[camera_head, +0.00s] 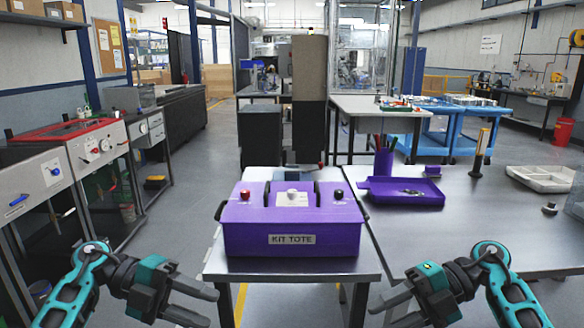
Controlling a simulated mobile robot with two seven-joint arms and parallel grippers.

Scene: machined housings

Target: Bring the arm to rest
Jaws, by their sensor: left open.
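My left gripper (208,308) is at the lower left of the head view, with its two dark fingers apart and nothing between them. It is in front of and to the left of the small table's front edge. My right gripper (381,316) is at the lower right, its fingers also apart and empty, partly cut off by the bottom edge. Both teal arms come in from the bottom corners. A purple kit tote (245,240) sits on the small grey table (290,278), apart from both grippers.
A larger grey table (480,235) on the right holds a purple tray (402,199), a purple pen cup (383,163) and a white divided tray (545,178). Workbenches with a red-topped unit (75,132) stand at left. The aisle floor (190,200) is clear.

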